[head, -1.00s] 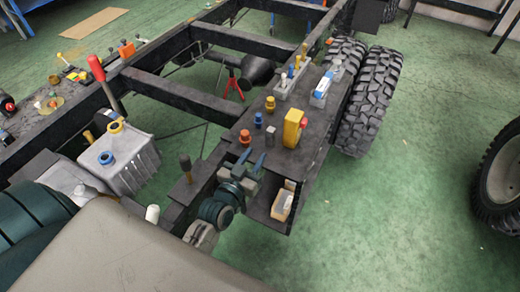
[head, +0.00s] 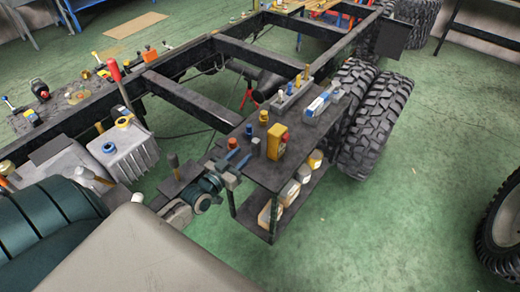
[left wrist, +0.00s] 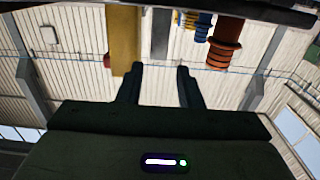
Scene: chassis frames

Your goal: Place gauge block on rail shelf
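The gauge block appears to be the small grey block (head: 256,146) standing upright on the dark rail shelf (head: 262,178). It sits between an orange knobbed piece (head: 232,143) and a yellow block (head: 277,140). My left gripper (head: 236,163) is at the shelf's near edge, just short of the grey block. In the left wrist view, the fingers (left wrist: 160,75) are apart with nothing between them. The grey block (left wrist: 160,35) lies beyond them, roughly in line with the gap. My right gripper is not in view.
The yellow block stands close beside the grey one. Blue and yellow pieces and grey holders (head: 292,98) stand farther back. Large tyres (head: 374,115) stand right of the shelf. Green floor (head: 400,220) is clear at the right.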

